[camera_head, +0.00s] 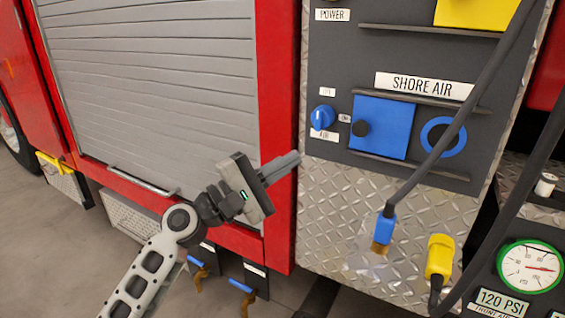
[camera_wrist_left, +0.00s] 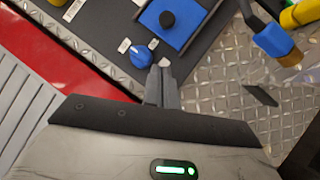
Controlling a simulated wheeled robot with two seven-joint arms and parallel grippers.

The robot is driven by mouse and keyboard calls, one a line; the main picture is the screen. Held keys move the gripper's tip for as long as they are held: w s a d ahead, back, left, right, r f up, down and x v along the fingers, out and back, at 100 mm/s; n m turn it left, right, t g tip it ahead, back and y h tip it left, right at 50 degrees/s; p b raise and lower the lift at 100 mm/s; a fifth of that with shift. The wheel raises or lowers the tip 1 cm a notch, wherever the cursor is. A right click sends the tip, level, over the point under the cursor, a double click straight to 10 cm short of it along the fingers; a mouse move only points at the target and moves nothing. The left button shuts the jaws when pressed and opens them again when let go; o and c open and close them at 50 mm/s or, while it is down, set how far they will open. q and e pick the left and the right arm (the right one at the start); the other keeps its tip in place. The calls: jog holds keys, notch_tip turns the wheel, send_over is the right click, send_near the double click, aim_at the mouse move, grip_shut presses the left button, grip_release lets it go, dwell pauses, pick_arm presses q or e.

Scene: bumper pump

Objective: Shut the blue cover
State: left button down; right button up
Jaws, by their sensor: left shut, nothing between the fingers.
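The blue cover (camera_head: 390,138) is a flat square plate with a black knob (camera_head: 361,128) near its left side. It sits between two dark rails under the SHORE AIR label, left of the round port with a blue ring (camera_head: 443,137), which is uncovered. The cover also shows at the top of the left wrist view (camera_wrist_left: 188,14). My left gripper (camera_head: 297,158) is shut and empty, with its fingertips below and left of the cover, apart from it. In the left wrist view its fingertips (camera_wrist_left: 160,68) show just below the blue dial. My right gripper is not in view.
A blue rotary dial (camera_head: 322,117) is left of the cover, close to my fingertips in the picture. A dark hose with a blue connector (camera_head: 384,226) hangs across the panel, passing by the ring. A yellow connector (camera_head: 439,257) and a pressure gauge (camera_head: 530,267) are at lower right.

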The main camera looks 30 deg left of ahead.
aim_at(378, 130)
pick_arm(q)
jog(key=w+d+r+p, duration=0.1)
jog(key=d, duration=0.1)
jog(key=w+d+r+p, duration=0.1)
jog(key=w+d, duration=0.1)
jog(key=w+d+r+p, duration=0.1)
jog(key=w+d, duration=0.1)
jog(key=shift+w+d+r+p, duration=0.25)
jog(key=shift+d+r+p, duration=0.05)
jog(key=shift+d+r, duration=0.1)
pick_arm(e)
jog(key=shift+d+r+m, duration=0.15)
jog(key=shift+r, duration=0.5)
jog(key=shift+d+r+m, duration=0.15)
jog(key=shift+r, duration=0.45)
pick_arm(q)
jog(key=d+p, duration=0.3)
jog(key=d, duration=0.8)
jog(key=shift+s, duration=0.25)
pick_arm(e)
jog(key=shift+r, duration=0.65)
pick_arm(q)
jog(key=shift+d, duration=0.1)
